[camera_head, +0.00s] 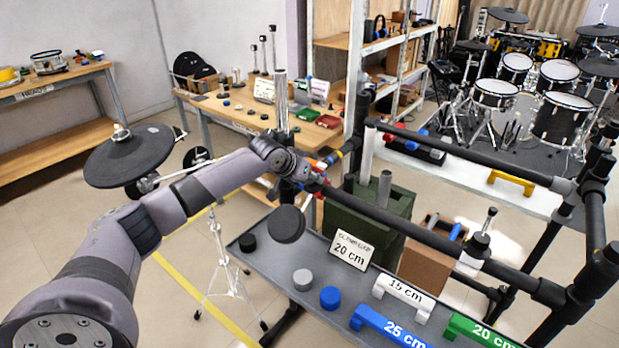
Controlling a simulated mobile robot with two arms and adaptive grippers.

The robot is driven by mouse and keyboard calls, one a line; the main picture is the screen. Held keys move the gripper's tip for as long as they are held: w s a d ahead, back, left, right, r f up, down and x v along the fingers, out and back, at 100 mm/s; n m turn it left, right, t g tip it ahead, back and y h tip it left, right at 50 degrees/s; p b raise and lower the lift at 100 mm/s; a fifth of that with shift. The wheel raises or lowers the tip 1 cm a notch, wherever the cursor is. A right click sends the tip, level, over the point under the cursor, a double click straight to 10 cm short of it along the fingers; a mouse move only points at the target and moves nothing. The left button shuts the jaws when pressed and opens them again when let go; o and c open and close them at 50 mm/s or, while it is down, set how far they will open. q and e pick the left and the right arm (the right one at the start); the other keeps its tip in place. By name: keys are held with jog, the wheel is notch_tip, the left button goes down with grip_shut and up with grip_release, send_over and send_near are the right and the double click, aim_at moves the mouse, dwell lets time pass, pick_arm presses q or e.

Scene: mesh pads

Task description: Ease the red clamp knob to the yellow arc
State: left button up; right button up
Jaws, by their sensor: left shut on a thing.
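My left gripper (304,178) is at the rack's clamp, at the left end of the long black rack tube (400,218). It is shut on the red clamp knob (318,165), of which only a small red-orange part shows beside the fingers. A yellow band (347,147) shows on the short tube just right of the clamp, next to a blue one. I cannot tell whether it is the yellow arc. The knob's pointer and exact turn are too small and hidden to read. My right gripper is out of view.
A grey tray table (262,262) below holds a "20 cm" card (351,250), grey and blue caps, and spacers. A dark round pad (287,224) hangs under the gripper. A cymbal-like pad (128,156) stands left. A green bin (365,235) stands behind the tube.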

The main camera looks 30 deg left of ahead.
pick_arm(q)
jog(key=shift+r+m+p, duration=0.15)
jog(key=shift+m+p, duration=0.9)
jog(key=shift+m, duration=0.15)
jog(key=m+p, duration=0.1)
jog(key=m, duration=0.1)
jog(key=shift+d+m+h, duration=0.1)
jog(key=shift+m+h, duration=0.2)
jog(key=m, duration=0.2)
jog(key=shift+m, duration=0.4)
jog(key=shift+d+m+g+h+b, duration=0.1)
jog(key=shift+m+g+h+b, duration=0.3)
jog(key=shift+m, duration=2)
jog(key=o, duration=1.2)
jog(key=shift+c, duration=0.2)
